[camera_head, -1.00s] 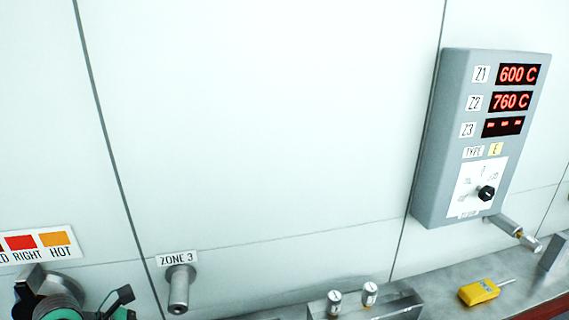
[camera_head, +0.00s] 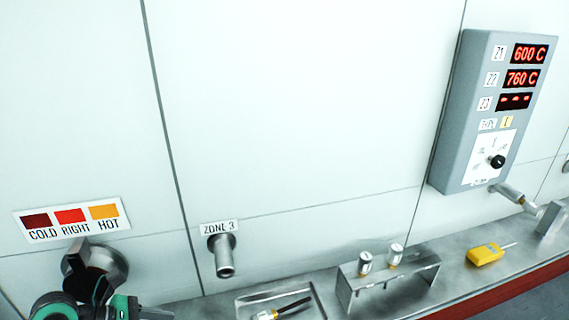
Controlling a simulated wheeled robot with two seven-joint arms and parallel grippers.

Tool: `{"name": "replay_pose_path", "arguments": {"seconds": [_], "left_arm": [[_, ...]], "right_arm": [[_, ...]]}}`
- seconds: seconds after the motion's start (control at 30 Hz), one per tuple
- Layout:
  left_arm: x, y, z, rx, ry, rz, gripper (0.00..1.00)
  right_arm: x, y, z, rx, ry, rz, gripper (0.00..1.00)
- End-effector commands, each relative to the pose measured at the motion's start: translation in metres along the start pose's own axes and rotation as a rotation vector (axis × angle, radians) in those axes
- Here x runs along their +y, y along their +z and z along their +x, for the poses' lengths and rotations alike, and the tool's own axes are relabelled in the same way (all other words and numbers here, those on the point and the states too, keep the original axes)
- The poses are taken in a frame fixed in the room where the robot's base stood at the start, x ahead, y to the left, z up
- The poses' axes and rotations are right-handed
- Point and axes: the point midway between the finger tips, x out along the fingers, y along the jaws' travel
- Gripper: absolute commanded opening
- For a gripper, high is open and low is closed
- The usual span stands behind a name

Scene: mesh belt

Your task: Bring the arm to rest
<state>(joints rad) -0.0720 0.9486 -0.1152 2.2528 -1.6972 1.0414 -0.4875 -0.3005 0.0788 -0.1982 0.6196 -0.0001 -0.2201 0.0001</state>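My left gripper (camera_head: 92,305) is at the lower left, dark with green parts. It is in front of and below a round metal port (camera_head: 100,262) under the COLD, RIGHT, HOT colour card (camera_head: 72,219). It is partly cut off by the bottom edge, and its fingers are not clear enough to show whether they are open or shut. I see nothing held in it. My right gripper does not show in the head view.
A ZONE 3 pipe stub (camera_head: 224,262) sticks out of the wall. A shallow tray (camera_head: 246,303) holds a dark probe-like item. A metal rack (camera_head: 425,270) holds two capped pieces. A yellow meter (camera_head: 485,254) lies on the ledge. A grey control box (camera_head: 462,122) hangs at right.

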Motion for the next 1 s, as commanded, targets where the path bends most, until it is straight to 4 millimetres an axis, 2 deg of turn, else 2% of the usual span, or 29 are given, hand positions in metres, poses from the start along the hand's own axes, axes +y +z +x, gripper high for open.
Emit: {"name": "replay_pose_path", "arguments": {"seconds": [0.2,0.33,0.47,0.6,0.77,0.87,1.0], "left_arm": [[-0.017,0.034,0.009,-0.228,-0.041,-0.132,0.56],[-0.025,0.062,0.008,-0.412,-0.069,-0.257,0.56],[-0.027,0.093,-0.002,-0.663,-0.100,-0.464,0.56],[-0.015,0.115,-0.023,-0.951,-0.116,-0.757,0.56],[0.012,0.108,-0.046,-1.237,-0.103,-1.135,0.56],[0.030,0.087,-0.055,-1.388,-0.073,-1.392,0.56],[0.045,0.041,-0.055,-1.556,0.001,-1.773,0.56]], "right_arm": [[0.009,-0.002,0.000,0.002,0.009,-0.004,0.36],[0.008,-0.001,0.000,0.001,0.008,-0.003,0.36],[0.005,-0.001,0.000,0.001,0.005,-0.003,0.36],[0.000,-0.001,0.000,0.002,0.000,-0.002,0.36],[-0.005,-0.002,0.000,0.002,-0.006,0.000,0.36],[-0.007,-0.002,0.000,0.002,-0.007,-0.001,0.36],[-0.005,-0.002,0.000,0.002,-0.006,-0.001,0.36]]}}
